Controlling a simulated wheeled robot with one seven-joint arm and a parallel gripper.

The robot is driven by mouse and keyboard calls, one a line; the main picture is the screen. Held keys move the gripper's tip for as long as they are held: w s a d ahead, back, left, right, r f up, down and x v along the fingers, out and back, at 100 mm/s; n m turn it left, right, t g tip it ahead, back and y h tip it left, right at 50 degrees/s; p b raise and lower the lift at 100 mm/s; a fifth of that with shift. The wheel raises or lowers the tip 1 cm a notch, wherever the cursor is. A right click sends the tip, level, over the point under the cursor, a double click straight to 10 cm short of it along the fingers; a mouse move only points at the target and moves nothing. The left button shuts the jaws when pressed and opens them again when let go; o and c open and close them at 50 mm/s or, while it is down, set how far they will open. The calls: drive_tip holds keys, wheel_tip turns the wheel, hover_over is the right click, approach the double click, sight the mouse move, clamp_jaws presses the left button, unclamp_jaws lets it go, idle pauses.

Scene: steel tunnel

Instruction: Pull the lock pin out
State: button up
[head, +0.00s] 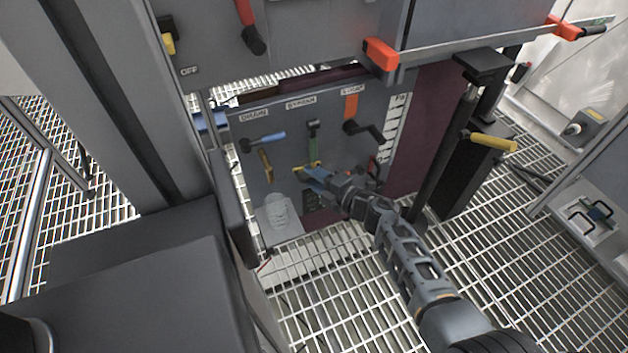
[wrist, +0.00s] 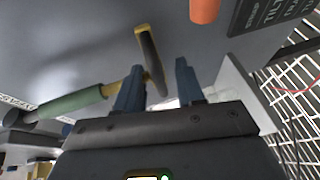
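A grey panel carries several levers. The middle one, a green-gripped lever (head: 314,148), hangs down and also shows in the wrist view (wrist: 72,102). At its lower end is a yellow-and-black crossbar (wrist: 152,60), with a brass-coloured rod behind it; its yellow also shows in the head view (head: 299,170). I cannot tell for sure which part is the lock pin. My gripper (head: 310,178) is at the lower end of this lever. In the wrist view my gripper (wrist: 160,82) is open, with the crossbar's near end between its two blue fingers; contact is unclear.
A blue-gripped lever (head: 264,141) and a brass-coloured hanging piece (head: 265,165) are left of the green lever. A black crank (head: 363,131) by an orange strip (head: 351,106) is to the right. A white block (head: 277,217) is below left. An overhead cabinet (head: 290,35) overhangs the panel.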

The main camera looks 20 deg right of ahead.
drive_tip(key=shift+w+a, duration=0.1)
drive_tip(key=shift+w, duration=0.05)
drive_tip(key=shift+c, duration=0.2)
clamp_jaws()
idle(0.4)
